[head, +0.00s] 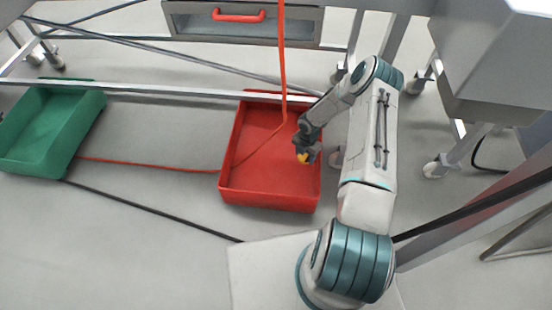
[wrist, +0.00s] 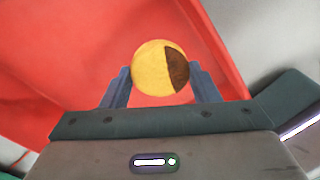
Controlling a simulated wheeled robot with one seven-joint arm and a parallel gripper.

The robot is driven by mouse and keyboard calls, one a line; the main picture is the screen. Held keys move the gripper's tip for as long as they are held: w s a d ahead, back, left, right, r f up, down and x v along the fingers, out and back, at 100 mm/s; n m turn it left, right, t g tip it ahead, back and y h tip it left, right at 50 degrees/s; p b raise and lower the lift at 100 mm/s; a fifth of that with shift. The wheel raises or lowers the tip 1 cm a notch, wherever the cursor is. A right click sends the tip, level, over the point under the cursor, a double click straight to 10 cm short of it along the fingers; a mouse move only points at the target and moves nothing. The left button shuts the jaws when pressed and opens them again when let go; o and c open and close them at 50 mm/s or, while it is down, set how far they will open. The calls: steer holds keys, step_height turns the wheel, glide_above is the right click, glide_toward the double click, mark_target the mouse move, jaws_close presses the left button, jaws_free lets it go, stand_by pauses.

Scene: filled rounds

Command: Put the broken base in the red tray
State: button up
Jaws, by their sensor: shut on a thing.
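The broken base (wrist: 150,68) is a round yellow piece with a dark brown patch on its right side in the wrist view. My gripper (wrist: 160,85) is shut on it, with one blue-grey finger on each side. In the head view the yellow piece (head: 306,158) shows small at the end of my gripper (head: 305,153). The red tray (head: 268,196) lies on the floor in the middle of the head view. My gripper is over the tray's right part, near its right wall. The tray's red surface (wrist: 60,60) fills much of the wrist view behind the piece. I cannot tell the height above the tray floor.
A green tray (head: 50,125) lies at the left. An orange-red cable (head: 283,60) hangs down into the red tray and another stretch runs left along the floor. A metal frame with a red-handled drawer (head: 240,20) stands behind. A black cable (head: 150,212) crosses the floor.

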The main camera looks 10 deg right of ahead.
steer(key=shift+s+a+f, duration=0.1)
steer(key=shift+a+f, duration=0.05)
steer(key=shift+f, duration=0.55)
steer(key=b, duration=0.4)
glide_above(284, 191)
steer(key=shift+n, duration=0.3)
step_height(284, 191, down, 7)
steer(key=shift+r, duration=0.1)
steer(key=shift+f+b, duration=1.05)
steer(key=shift+f, duration=0.9)
steer(key=shift+f, duration=0.1)
steer(key=shift+o, duration=1.4)
steer(key=shift+f, duration=0.1)
steer(key=o, duration=0.4)
